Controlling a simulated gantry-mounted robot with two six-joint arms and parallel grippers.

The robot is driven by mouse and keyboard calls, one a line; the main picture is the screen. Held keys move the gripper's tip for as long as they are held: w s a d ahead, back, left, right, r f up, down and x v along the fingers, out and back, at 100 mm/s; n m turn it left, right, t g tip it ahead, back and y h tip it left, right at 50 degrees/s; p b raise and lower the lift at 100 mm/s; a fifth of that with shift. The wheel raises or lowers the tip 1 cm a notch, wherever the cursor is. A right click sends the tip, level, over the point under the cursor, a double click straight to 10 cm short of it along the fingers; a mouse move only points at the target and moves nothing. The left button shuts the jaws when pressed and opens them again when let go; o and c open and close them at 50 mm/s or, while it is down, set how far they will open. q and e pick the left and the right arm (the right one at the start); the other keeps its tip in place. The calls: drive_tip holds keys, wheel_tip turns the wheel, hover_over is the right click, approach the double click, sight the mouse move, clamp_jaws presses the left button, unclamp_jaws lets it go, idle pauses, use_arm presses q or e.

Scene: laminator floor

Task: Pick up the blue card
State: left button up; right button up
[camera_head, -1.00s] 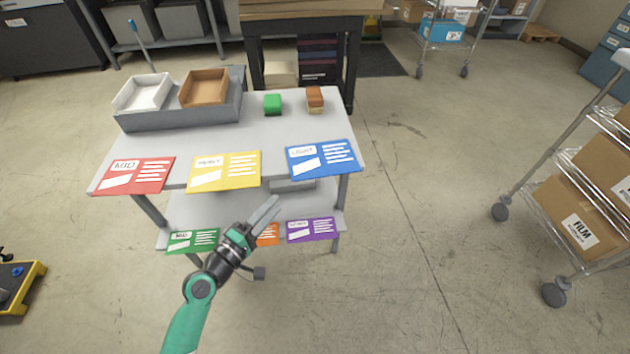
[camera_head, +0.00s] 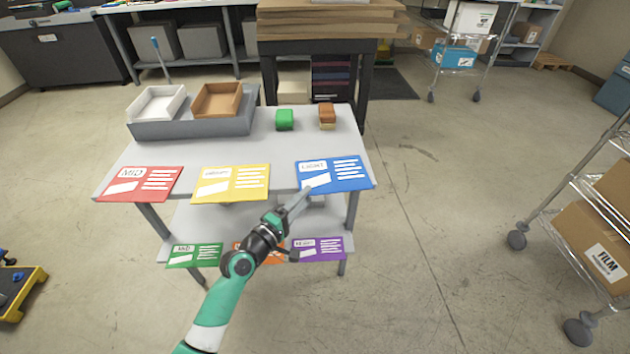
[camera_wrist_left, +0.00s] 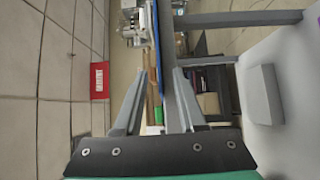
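The blue card (camera_head: 345,172) lies at the front right of the cart's top shelf (camera_head: 235,150), its front edge overhanging the shelf edge. My left gripper (camera_head: 306,192) is at the card's front left, its fingertips overlapping the card's front edge in the head view. In the left wrist view the two fingers (camera_wrist_left: 159,75) are spread apart. A thin blue edge, likely the card seen edge-on (camera_wrist_left: 158,45), runs between and beyond the fingertips. Nothing is clearly held. I cannot tell whether the fingers touch the card. My right gripper is not in view.
A yellow card (camera_head: 231,183) and a red card (camera_head: 141,184) lie along the same front edge. Green (camera_head: 195,255), orange (camera_head: 246,245) and purple cards (camera_head: 319,248) lie on the lower shelf. A grey tray holder (camera_head: 190,127) and a green block (camera_head: 284,119) stand behind.

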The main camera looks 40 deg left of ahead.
use_arm(q)
drive_tip(key=shift+w+a, duration=0.1)
drive_tip(key=shift+w, duration=0.8)
drive_tip(key=shift+s, duration=0.1)
clamp_jaws()
idle(0.6)
